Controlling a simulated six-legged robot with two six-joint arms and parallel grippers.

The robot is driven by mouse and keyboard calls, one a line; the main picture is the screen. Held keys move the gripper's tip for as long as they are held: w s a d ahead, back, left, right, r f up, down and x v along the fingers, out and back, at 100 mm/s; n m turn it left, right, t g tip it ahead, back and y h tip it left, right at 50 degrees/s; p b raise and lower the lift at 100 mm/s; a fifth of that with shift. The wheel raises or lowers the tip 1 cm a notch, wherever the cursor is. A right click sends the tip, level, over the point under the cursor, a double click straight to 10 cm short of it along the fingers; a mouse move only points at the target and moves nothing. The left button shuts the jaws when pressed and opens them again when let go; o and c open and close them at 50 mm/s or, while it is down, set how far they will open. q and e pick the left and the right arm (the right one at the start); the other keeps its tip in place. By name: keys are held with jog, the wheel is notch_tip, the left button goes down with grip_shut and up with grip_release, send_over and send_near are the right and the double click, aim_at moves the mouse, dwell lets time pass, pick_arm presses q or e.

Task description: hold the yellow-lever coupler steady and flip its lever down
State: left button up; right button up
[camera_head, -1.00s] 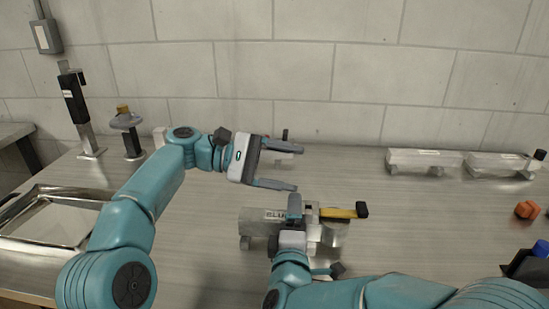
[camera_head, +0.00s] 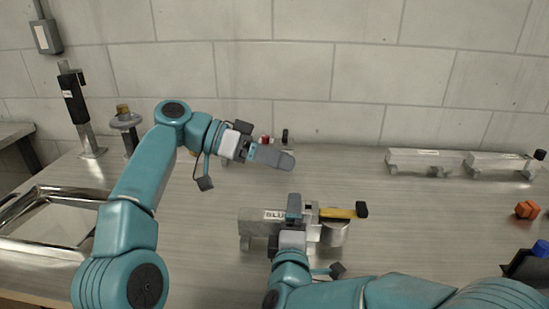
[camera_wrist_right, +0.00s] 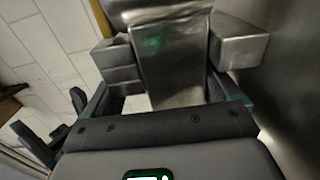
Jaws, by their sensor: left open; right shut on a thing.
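The yellow-lever coupler (camera_head: 258,228) lies on the bench at the middle, a grey metal body with a white label and a rounded right end. Its yellow lever (camera_head: 340,213) with a black tip points right above that end; its exact tilt is hard to judge. My right gripper (camera_head: 293,212) is shut on the coupler's body, covering its middle. In the right wrist view the metal body (camera_wrist_right: 172,62) sits between the fingers. My left gripper (camera_head: 277,156) is open and empty, seen edge-on, behind and above the coupler, apart from the lever.
Another coupler, with a small red part (camera_head: 265,139), is partly hidden behind my left gripper. Metal couplers (camera_head: 425,158) lie at the back right. An orange block (camera_head: 527,209) is at the right. A metal tray (camera_head: 52,240) and upright jacks (camera_head: 78,110) are at the left.

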pick_arm(q)
jog(key=m, duration=0.5)
jog(key=shift+s+a, duration=0.1)
jog(key=shift+a, duration=0.15)
pick_arm(e)
jog(key=o, duration=1.4)
jog(key=s, duration=1.1)
jog(key=shift+s, duration=0.2)
pick_arm(q)
jog(key=shift+s, duration=0.1)
pick_arm(e)
jog(key=shift+s, duration=0.4)
